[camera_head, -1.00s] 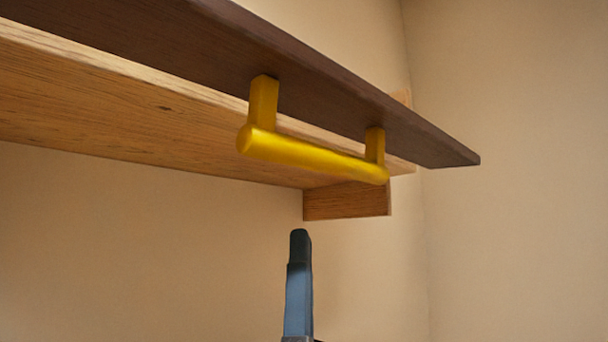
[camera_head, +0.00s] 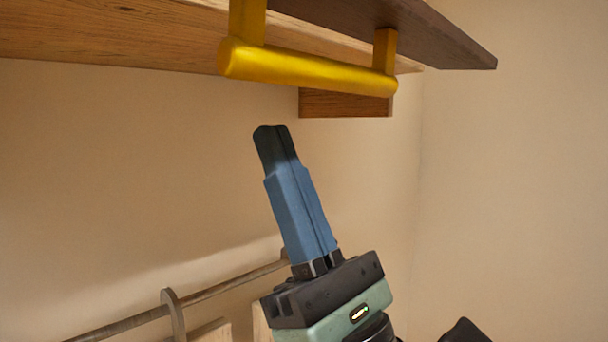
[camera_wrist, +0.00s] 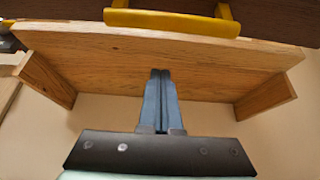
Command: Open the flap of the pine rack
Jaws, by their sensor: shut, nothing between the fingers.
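The pine rack (camera_head: 120,42) is a light wooden shelf unit high on the wall. Its flap (camera_head: 335,14) is a dark brown board, tilted up and away from the rack's front in the head view. A yellow bar handle (camera_head: 310,72) on two posts is fixed to the flap. In the wrist view, the handle (camera_wrist: 175,22) crosses the top, with the rack's underside (camera_wrist: 150,62) below it. My gripper (camera_head: 270,130) is shut and empty, its blue fingers with dark tips pointing up below the handle and apart from it.
A thin rail with a hook (camera_head: 172,305) runs along the wall at the lower left. A short wooden end piece (camera_head: 345,103) hangs under the rack. The wall at the right (camera_head: 515,190) is bare.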

